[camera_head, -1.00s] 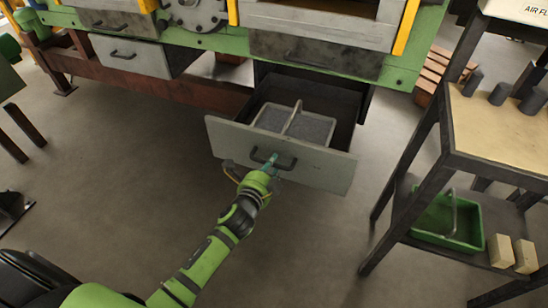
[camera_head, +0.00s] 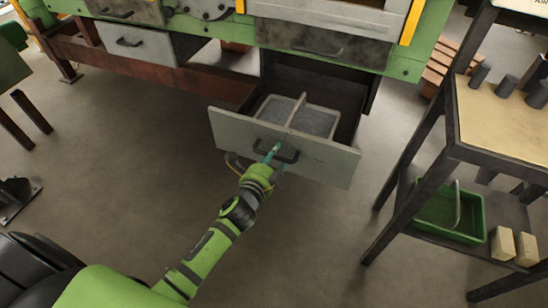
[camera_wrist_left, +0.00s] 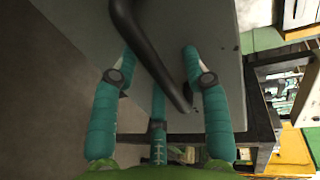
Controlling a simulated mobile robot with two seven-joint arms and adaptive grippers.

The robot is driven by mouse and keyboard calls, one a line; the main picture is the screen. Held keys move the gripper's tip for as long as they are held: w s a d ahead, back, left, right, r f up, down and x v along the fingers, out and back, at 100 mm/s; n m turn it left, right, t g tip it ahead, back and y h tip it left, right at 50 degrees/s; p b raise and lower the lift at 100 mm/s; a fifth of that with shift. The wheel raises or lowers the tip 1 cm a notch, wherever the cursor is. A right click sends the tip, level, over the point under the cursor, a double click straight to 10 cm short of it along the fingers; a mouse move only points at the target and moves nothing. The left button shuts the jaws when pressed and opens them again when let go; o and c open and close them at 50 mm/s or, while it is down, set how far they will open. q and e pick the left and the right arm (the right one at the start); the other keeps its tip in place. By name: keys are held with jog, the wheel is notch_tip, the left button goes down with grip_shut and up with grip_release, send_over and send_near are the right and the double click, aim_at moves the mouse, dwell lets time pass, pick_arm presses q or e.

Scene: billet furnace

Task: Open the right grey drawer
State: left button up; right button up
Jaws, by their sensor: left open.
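The right grey drawer (camera_head: 320,163) stands pulled out under the furnace, with a divided grey tray (camera_head: 297,115) inside. Its dark handle (camera_head: 284,154) is on the drawer front. My left gripper (camera_head: 274,158) is at the handle, its fingers open. In the left wrist view, the teal fingers of my left gripper (camera_wrist_left: 158,90) are spread apart around the dark handle bar (camera_wrist_left: 150,55), which runs between them; the grey drawer front (camera_wrist_left: 205,30) is behind. I cannot tell whether a finger touches the bar. My right gripper is not in view.
A wooden pallet (camera_head: 447,68) lies behind. The floor (camera_head: 130,165) left of my arm is clear.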

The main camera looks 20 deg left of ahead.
pick_arm(q)
jog(key=shift+s, duration=0.15)
jog(key=v, duration=1.1)
jog(key=shift+s, duration=0.35)
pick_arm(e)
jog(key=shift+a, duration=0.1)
pick_arm(q)
jog(key=s+a+f+n+g+p, duration=0.15)
jog(key=s+f+n+g, duration=0.3)
jog(key=f, duration=0.65)
jog(key=s+f+n+g+p, duration=0.3)
jog(key=s+f, duration=0.3)
jog(key=f, duration=0.6)
jog(key=s+f+n+g+p, duration=0.2)
jog(key=s+f, duration=0.4)
jog(key=s, duration=0.6)
jog(key=s+a+f+n+g+p, duration=0.1)
jog(key=s+f+n+g, duration=0.4)
jog(key=s, duration=0.7)
jog(key=shift+s+a+f+n+y+p, duration=0.3)
jog(key=shift+f+n+p, duration=0.1)
jog(key=shift+n, duration=0.35)
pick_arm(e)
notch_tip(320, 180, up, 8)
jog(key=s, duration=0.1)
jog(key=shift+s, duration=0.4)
